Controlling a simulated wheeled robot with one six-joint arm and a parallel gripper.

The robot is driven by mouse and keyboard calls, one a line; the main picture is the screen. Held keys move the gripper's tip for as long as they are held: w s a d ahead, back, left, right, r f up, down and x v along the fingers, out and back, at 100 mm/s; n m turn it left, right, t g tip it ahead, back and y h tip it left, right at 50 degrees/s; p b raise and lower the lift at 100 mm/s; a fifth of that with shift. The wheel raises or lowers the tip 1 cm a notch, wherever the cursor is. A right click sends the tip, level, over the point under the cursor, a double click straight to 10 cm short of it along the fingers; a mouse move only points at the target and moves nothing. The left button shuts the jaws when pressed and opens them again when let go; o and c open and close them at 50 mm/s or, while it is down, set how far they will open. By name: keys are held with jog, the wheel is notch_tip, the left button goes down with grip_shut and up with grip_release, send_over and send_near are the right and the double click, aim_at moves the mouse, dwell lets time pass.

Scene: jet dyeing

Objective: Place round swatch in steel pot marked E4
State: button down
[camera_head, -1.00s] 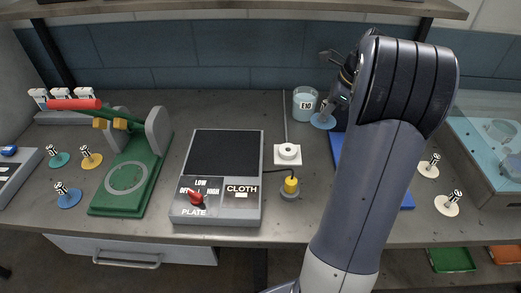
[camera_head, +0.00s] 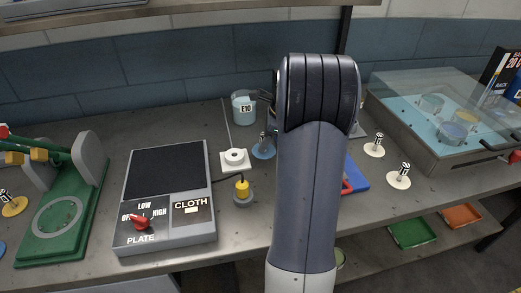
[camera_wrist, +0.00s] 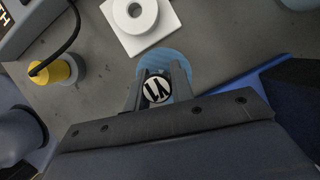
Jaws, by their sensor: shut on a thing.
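My gripper (camera_wrist: 157,88) is shut on the dark handle of a round blue swatch (camera_wrist: 163,66). The handle's pale round top carries a black mark that looks like Y1. In the head view the blue swatch (camera_head: 262,151) shows just left of my arm, beside the white block; my fingers are mostly hidden there. Whether the swatch touches the bench is unclear. Pots (camera_head: 453,133) stand in the clear-lidded bath (camera_head: 440,155) at the right. I cannot read an E4 mark on any of them.
A white block with a ring (camera_head: 235,160), a yellow-topped plug (camera_head: 242,190) and beaker E10 (camera_head: 244,108) are near the swatch. A hot plate (camera_head: 167,205) and green press (camera_head: 62,215) stand left. White swatches (camera_head: 398,176) lie before the bath.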

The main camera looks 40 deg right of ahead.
jog(key=shift+f, duration=1.7)
jog(key=shift+f, duration=0.15)
jog(key=c, duration=1.2)
grip_release()
jog(key=shift+c, duration=0.2)
jog(key=shift+o, duration=0.5)
jog(key=v, duration=1.2)
jog(key=p+x, duration=0.1)
jog(key=x, duration=0.5)
jog(key=p+x, duration=0.1)
jog(key=x, duration=0.5)
jog(key=shift+w+a, duration=0.25)
